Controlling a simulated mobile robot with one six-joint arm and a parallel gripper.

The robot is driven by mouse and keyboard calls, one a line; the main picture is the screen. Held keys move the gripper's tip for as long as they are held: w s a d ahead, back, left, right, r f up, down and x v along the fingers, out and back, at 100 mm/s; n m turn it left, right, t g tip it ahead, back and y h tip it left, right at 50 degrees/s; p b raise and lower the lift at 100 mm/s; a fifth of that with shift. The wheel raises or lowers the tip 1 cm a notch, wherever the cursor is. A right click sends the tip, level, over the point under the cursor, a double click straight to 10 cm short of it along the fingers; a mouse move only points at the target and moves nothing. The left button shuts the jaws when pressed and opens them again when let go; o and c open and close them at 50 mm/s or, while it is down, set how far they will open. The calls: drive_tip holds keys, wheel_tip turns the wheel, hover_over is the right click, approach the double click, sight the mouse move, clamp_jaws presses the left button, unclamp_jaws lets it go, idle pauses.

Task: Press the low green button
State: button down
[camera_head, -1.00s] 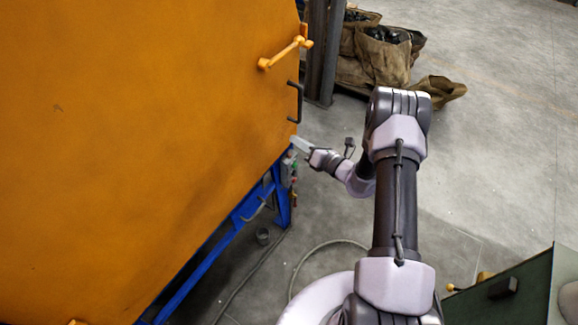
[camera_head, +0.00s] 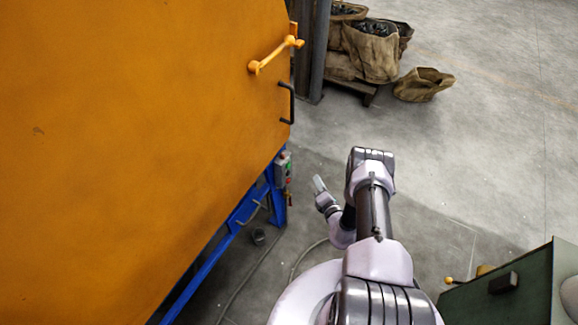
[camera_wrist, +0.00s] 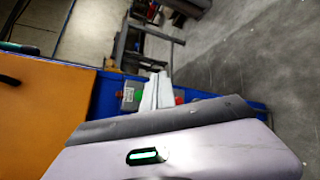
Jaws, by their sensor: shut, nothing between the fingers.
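The grey button box (camera_head: 282,165) is mounted on the blue frame at the drum's lower right edge. A small green button (camera_head: 289,166) shows on its face, with red below it. In the wrist view, the green button (camera_wrist: 138,95) shows just left of my fingers, and a red part (camera_wrist: 179,100) shows to their right. My gripper (camera_head: 319,183) is shut and empty, pointing up and left. It is apart from the box, to its right and slightly lower in the head view. Its pale fingers (camera_wrist: 156,88) hide part of the box in the wrist view.
The orange drum blaster (camera_head: 130,130) fills the left, with a yellow handle (camera_head: 275,55) and a black handle (camera_head: 287,103) jutting out. Blue frame legs (camera_head: 200,265) stand below. A green cabinet (camera_head: 520,290) is at lower right. Open floor lies right of the box.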

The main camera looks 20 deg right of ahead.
drive_tip(key=b, duration=0.2)
approach(290, 162)
drive_tip(key=w+d+f, duration=0.1)
drive_tip(key=w+d, duration=0.1)
drive_tip(key=d, duration=0.1)
drive_tip(key=shift+w+a, duration=0.6)
drive_tip(key=shift+a, duration=0.05)
drive_tip(key=shift+b, duration=0.3)
idle(1.0)
drive_tip(key=shift+w+a+b, duration=0.2)
drive_tip(key=shift+w+b, duration=0.1)
drive_tip(key=shift+w, duration=0.05)
drive_tip(key=shift+w+a+b, duration=0.3)
drive_tip(key=shift+w, duration=0.05)
idle(0.8)
drive_tip(key=shift+s+d, duration=0.5)
drive_tip(key=shift+s, duration=0.2)
